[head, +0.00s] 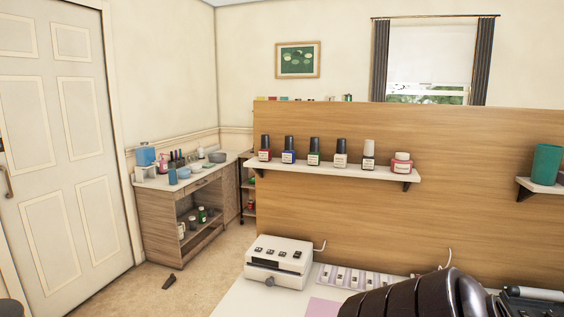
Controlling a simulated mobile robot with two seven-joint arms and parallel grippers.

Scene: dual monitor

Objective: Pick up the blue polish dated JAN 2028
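A blue polish bottle (289,156) with a black cap and a white label stands upright on the wall shelf (330,169) of the wooden partition. It is second from the left in a row of bottles. Its label is too small for me to read a date. To its left stands a red polish bottle (264,155), to its right a green one (314,158). Small dark bottles (178,159) stand on the far cabinet, their colours and labels unclear. Neither of my grippers is in view.
Below is a white table (240,298) with a white device (279,262) and a patterned strip (350,278). A dark ribbed shape (410,297) hides the table's right part.

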